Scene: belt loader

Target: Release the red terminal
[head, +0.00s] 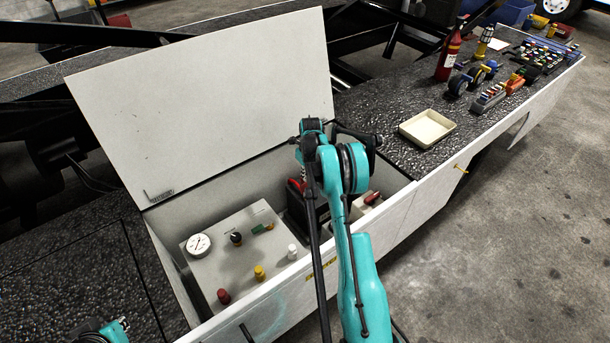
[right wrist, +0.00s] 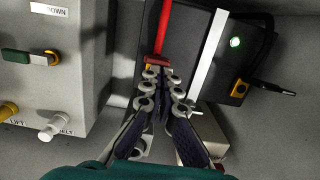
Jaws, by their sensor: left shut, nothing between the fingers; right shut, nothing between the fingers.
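The red terminal is most likely the red piece (right wrist: 162,40) on the black box (right wrist: 225,60) in the right wrist view. It looks like a long red bar ending in a short crosspiece. In the head view a red piece (head: 297,185) shows on the black box, partly behind my right arm. My right gripper (right wrist: 165,78) is shut and empty, its fingertips just at the lower end of the red piece. Whether they touch it is unclear. In the head view its fingertips are hidden. Only a bit of my left arm shows at the bottom left edge; its fingers are out of frame.
The open bin holds a control panel (head: 240,240) with a gauge (head: 199,245) and coloured knobs, left of the black box. Its lid (head: 215,95) stands open behind. A cream tray (head: 427,128) and a red extinguisher (head: 450,52) stand on the deck at right.

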